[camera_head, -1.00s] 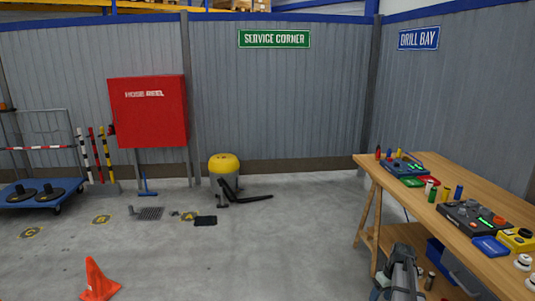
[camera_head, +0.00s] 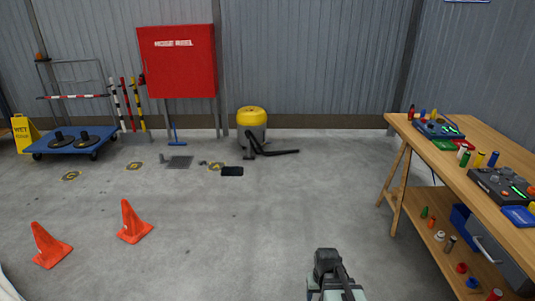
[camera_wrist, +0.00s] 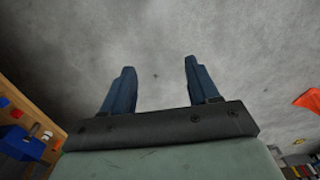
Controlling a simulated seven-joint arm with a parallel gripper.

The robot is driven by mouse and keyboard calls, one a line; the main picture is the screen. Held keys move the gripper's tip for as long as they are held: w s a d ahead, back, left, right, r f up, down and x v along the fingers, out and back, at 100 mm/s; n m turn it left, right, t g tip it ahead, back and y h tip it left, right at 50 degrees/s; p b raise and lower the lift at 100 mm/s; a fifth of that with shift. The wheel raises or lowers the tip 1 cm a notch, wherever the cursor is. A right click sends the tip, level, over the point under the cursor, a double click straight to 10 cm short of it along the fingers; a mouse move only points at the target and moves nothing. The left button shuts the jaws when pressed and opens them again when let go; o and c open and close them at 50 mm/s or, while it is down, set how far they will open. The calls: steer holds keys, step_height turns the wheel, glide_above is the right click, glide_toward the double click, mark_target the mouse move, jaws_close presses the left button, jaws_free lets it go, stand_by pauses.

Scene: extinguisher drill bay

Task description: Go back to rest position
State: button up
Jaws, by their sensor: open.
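My gripper (camera_wrist: 158,82) shows in the wrist view with its two dark blue fingers apart and nothing between them. Bare grey concrete floor lies beyond the fingertips. In the head view my arm's end shows at the bottom edge, right of centre, over open floor and left of the workbench (camera_head: 460,172). The fingers cannot be made out in that view.
Two orange cones (camera_head: 133,222) stand on the floor at left. A yellow-topped vacuum (camera_head: 252,128), a blue cart (camera_head: 72,148) and a red hose reel cabinet (camera_head: 178,62) are by the back wall. The middle floor is clear.

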steer(key=s+f+g, duration=0.3)
steer(key=s+f, duration=0.7)
steer(key=s, duration=0.5)
steer(key=s+f+g, duration=0.3)
steer(key=s+f, duration=0.7)
steer(key=s, duration=0.5)
steer(key=shift+s+a+f+g, duration=0.25)
steer(key=shift+a+f+g, duration=0.05)
steer(key=shift+a+g, duration=0.1)
